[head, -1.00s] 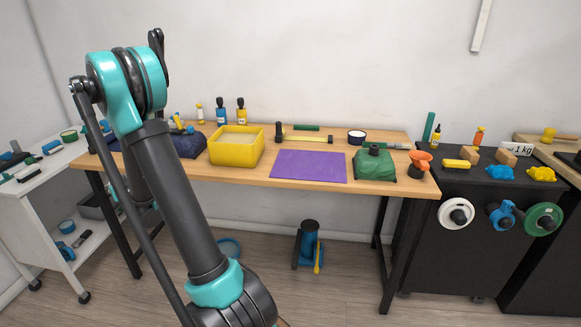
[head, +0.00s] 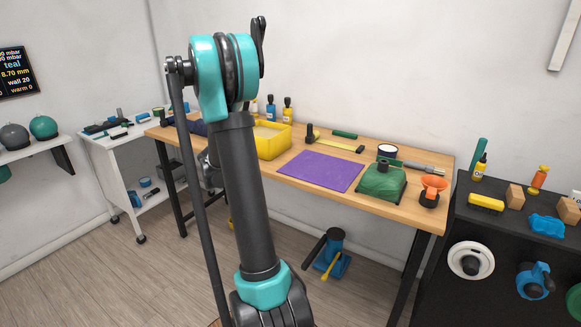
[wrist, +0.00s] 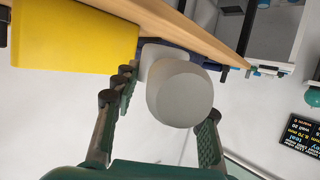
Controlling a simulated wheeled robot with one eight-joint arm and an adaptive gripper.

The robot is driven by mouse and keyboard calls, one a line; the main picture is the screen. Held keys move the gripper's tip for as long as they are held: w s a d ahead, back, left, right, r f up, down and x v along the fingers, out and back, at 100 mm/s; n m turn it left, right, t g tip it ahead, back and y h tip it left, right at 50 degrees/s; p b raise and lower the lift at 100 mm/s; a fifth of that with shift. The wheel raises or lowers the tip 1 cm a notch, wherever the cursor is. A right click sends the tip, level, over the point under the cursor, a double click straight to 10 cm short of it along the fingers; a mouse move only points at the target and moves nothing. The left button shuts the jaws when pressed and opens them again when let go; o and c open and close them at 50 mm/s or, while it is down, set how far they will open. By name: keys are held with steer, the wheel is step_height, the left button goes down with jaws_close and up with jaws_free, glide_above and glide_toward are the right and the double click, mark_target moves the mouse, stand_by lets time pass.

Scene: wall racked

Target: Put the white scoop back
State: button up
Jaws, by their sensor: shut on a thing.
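The white scoop (wrist: 180,95) shows in the wrist view as a pale rounded cup with a pale flatter part behind it. It sits between the fingers of my gripper (wrist: 160,107), which is shut on it. The scoop looks held in the air near the yellow bin and the bench edge. In the head view my arm hides the scoop and most of the gripper.
A white shelf cart (head: 122,141) is at left. A black cabinet (head: 437,277) is at right. Floor at left is clear.

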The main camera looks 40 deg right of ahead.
steer(key=s+d+r+m+g+h, duration=0.3)
steer(key=s+d+r, duration=0.4)
steer(key=d, duration=0.4)
steer(key=s+d+r+m+g+h, duration=0.3)
steer(key=s+d+r, duration=0.4)
steer(key=d, duration=0.5)
steer(key=shift+r+m+g, duration=0.65)
steer(key=shift+m+g, duration=0.15)
steer(key=shift+m, duration=0.3)
step_height(320, 180, down, 20)
steer(key=shift+r, duration=0.15)
steer(key=shift+a, duration=0.1)
steer(key=o, duration=1.2)
steer(key=shift+c, duration=0.2)
